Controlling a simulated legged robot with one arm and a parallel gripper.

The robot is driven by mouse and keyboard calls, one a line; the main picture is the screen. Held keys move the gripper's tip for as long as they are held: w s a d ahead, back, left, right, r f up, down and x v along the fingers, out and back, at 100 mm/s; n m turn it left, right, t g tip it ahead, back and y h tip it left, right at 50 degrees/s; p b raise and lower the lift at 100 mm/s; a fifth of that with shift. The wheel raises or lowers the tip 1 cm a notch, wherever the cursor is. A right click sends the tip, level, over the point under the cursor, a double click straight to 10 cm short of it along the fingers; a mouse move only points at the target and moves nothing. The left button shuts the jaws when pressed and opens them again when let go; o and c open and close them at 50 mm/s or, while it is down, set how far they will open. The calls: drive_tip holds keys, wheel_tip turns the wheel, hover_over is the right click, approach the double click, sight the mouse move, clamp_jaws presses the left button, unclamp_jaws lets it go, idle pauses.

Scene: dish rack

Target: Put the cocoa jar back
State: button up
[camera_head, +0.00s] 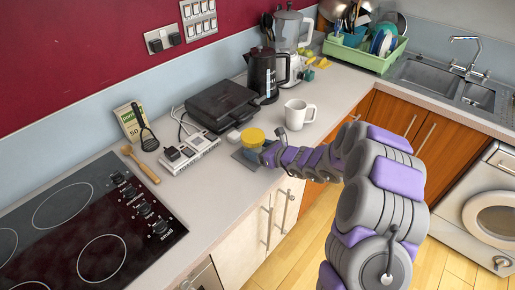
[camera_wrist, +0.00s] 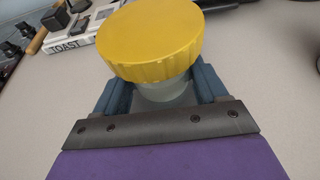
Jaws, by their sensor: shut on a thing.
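The cocoa jar (camera_head: 252,138) has a yellow lid and stands upright near the counter's front edge, left of the white mug. In the wrist view its yellow lid (camera_wrist: 151,40) fills the upper middle, with the pale body (camera_wrist: 166,92) partly hidden below it. My gripper (camera_head: 254,148) reaches in from the right at counter height. In the wrist view its blue fingers (camera_wrist: 165,90) lie on both sides of the jar's body, below the lid, and are shut on it. I cannot tell whether the jar's base touches the counter.
A white mug (camera_head: 299,114) stands just right of the jar. A black appliance (camera_head: 222,104) and black kettle (camera_head: 265,75) stand behind. A white book (camera_head: 189,152) lies left, then the hob (camera_head: 84,229). A green dish rack (camera_head: 363,55) and sink (camera_head: 433,79) are at the back right.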

drive_tip(key=shift+f, duration=0.25)
idle(0.4)
drive_tip(key=o, duration=1.6)
drive_tip(key=shift+d, duration=0.15)
drive_tip(key=p+v, duration=0.3)
drive_tip(key=v, duration=1.4)
drive_tip(key=shift+d+p, duration=0.1)
drive_tip(key=shift+p, duration=0.25)
drive_tip(key=shift+c, duration=0.4)
clamp_jaws()
